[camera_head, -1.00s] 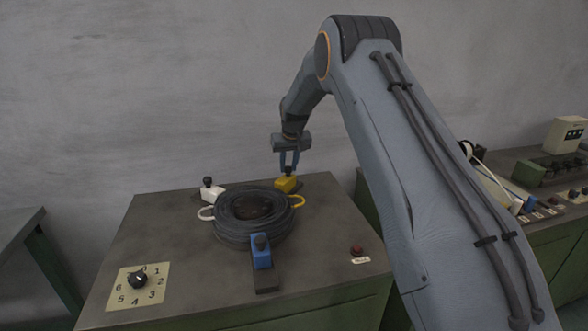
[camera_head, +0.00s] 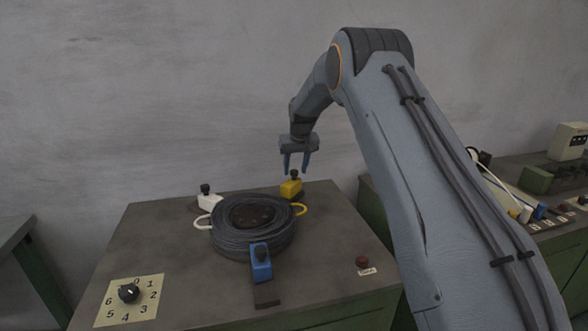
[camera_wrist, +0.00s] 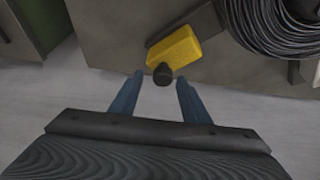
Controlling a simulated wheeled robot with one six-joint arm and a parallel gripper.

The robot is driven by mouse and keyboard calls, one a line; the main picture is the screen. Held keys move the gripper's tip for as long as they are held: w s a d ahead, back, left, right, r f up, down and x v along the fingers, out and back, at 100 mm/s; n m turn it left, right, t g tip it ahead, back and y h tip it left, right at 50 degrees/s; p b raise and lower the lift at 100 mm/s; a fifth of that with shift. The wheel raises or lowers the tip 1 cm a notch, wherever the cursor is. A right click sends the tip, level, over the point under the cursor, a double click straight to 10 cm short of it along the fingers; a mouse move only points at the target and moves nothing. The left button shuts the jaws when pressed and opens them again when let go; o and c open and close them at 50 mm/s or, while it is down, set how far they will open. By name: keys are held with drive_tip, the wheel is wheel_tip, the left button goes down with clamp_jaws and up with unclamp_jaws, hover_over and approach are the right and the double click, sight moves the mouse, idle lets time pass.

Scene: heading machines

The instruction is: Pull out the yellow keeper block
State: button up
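The yellow keeper block (camera_head: 291,189) with a black knob on top stands at the back right of the round coil die (camera_head: 253,227), on the bench top. It also shows in the wrist view (camera_wrist: 178,48), its black knob towards my gripper. My gripper (camera_head: 297,173) has its two blue fingers spread, with nothing between them. In the wrist view the fingers (camera_wrist: 160,90) lie short of the block, and the knob sits just beyond the gap between their tips. The fingers appear apart from the knob.
A white block (camera_head: 208,201) and a blue block (camera_head: 261,263), each with a black knob, sit around the coil. A numbered dial (camera_head: 129,293) is at front left and a red button (camera_head: 362,262) at front right. A grey wall stands behind the bench.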

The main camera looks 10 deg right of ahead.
drive_tip(key=b+v, duration=0.2)
drive_tip(key=v, duration=0.5)
drive_tip(key=shift+r, duration=0.4)
drive_tip(key=shift+s, duration=0.15)
drive_tip(key=s+d+f+g, duration=0.1)
drive_tip(key=s+f, duration=0.2)
drive_tip(key=s, duration=1.3)
drive_tip(key=s+f+g, duration=0.1)
drive_tip(key=s+f, duration=0.2)
drive_tip(key=s, duration=1.3)
drive_tip(key=s+d+f+g, duration=0.1)
drive_tip(key=s+f, duration=0.3)
drive_tip(key=s, duration=1.2)
drive_tip(key=shift+d+m+g, duration=0.3)
drive_tip(key=shift+m+g, duration=0.1)
drive_tip(key=shift+f, duration=0.1)
drive_tip(key=c, duration=0.3)
drive_tip(key=shift+a, duration=0.15)
